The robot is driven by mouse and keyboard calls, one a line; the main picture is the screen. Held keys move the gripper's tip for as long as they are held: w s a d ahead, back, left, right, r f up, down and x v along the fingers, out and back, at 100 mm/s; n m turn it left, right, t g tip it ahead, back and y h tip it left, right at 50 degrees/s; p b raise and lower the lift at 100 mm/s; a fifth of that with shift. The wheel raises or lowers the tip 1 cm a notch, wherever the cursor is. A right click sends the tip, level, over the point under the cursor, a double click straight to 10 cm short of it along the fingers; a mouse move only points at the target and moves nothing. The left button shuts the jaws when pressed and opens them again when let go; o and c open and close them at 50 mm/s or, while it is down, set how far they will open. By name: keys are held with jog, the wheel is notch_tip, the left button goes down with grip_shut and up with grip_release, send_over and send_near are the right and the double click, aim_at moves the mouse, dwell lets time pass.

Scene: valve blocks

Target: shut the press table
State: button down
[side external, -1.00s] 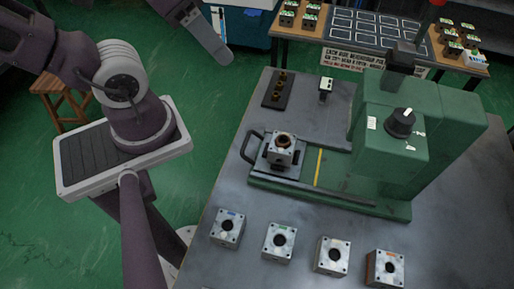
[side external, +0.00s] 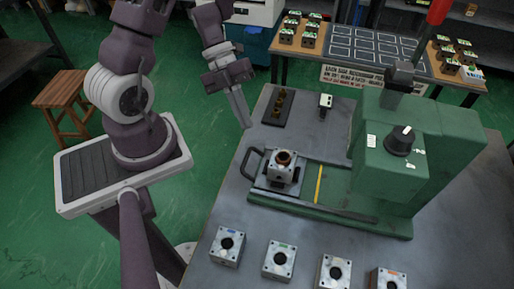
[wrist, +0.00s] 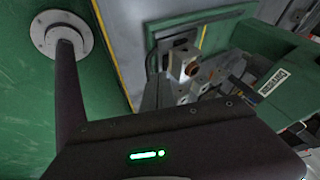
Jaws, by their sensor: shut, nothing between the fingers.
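The press table (side external: 262,183) is a dark sliding plate with a black loop handle (side external: 250,163) on its left end. It sits at the left end of the green press base, out from under the head of the green press (side external: 395,150). A grey valve block (side external: 283,168) with a brown ring in its top bore stands on it. In the wrist view, the block (wrist: 184,66) and handle (wrist: 151,64) show beyond my gripper body. My gripper (side external: 245,122) is shut and empty, pointing down beyond the bench's far left edge, apart from the handle.
Several grey blocks (side external: 279,262) stand in a row along the bench front. A dark rack (side external: 277,107) with brown parts and a small block (side external: 325,103) stand behind the press table. A wooden stool (side external: 62,95) is at the left. A yellow line (side external: 319,184) crosses the press base.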

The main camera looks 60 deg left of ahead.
aim_at(263, 164)
jog(key=x, duration=0.9)
jog(key=w+d, duration=1.1)
jog(key=w, duration=0.1)
jog(key=shift+d, duration=0.4)
jog(key=shift+r, duration=0.1)
